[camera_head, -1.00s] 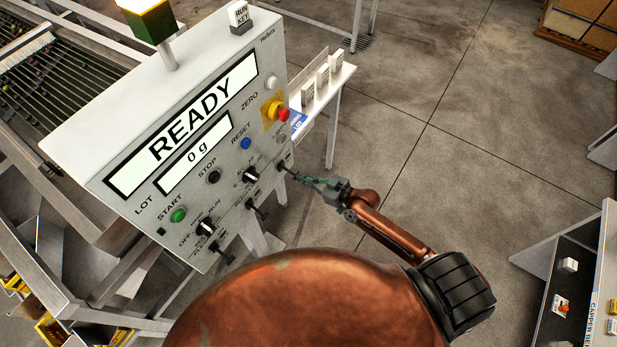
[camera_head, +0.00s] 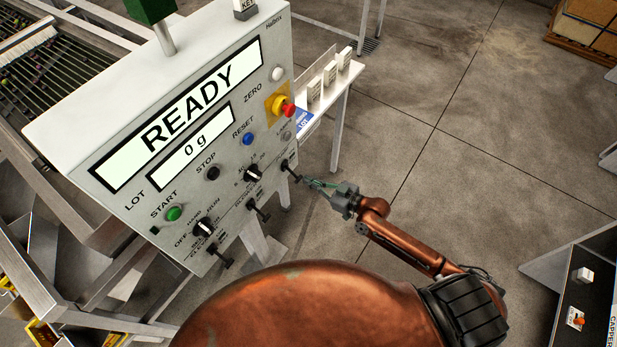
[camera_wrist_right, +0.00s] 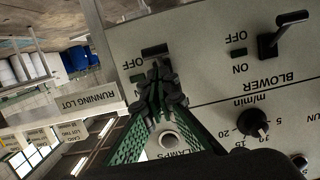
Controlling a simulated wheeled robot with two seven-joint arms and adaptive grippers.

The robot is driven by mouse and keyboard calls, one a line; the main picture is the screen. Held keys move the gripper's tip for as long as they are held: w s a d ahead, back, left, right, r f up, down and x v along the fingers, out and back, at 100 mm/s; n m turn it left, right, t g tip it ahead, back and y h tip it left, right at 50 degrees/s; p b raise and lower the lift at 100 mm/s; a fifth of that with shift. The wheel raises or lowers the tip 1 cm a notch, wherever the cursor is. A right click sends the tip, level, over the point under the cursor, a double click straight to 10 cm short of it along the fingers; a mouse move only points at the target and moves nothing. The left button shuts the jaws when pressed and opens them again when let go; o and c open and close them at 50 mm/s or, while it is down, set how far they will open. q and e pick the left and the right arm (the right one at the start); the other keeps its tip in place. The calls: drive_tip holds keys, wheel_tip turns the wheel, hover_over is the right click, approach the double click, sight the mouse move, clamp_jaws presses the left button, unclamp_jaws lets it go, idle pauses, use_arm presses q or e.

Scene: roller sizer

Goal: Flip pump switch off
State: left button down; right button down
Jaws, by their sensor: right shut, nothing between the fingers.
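A grey control panel (camera_head: 110,130) reads READY and 0 g. Along its lower edge are several black lever switches. The rightmost lever (camera_head: 288,168) is at the tips of my right gripper (camera_head: 303,181); its name label is hidden, so I cannot confirm it is the pump switch. In the wrist view this switch (camera_wrist_right: 155,52) has OFF and ON marks beside it, and the shut, empty fingertips (camera_wrist_right: 162,85) overlap its lever. Contact and the lever's position are unclear. The blower switch (camera_wrist_right: 268,46) is beside it. My left gripper is not in view.
A red emergency stop (camera_head: 288,110), a blue reset button (camera_head: 247,139) and a black dial (camera_head: 252,173) are close by. A small white table (camera_head: 345,82) with upright cards stands behind the panel.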

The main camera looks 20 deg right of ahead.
drive_tip(key=v, duration=1.2)
drive_tip(key=shift+s+f+b, duration=0.15)
drive_tip(key=shift+f+b, duration=0.25)
drive_tip(key=shift+d, duration=0.1)
